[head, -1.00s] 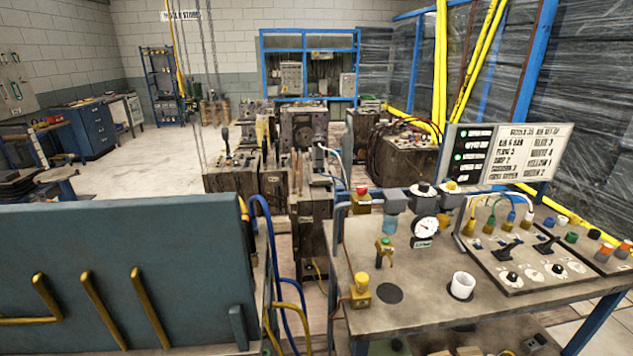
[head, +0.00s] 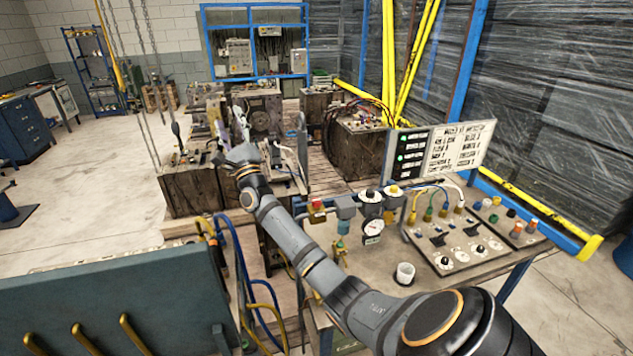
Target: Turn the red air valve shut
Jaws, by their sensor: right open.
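The red air valve (head: 317,206) shows as a small red-topped fitting at the back left corner of the bench, at the left end of the air line. My right arm reaches in from the lower right, across the bench. My right gripper (head: 236,155) is open, beyond and to the left of the red valve, in front of the dark mould blocks in the picture. It is apart from the valve and appears empty. My left gripper is not in view.
A sign board (head: 440,150) stands behind. Mould blocks (head: 190,190) stand at back left. A grey-green panel (head: 110,305) fills the lower left.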

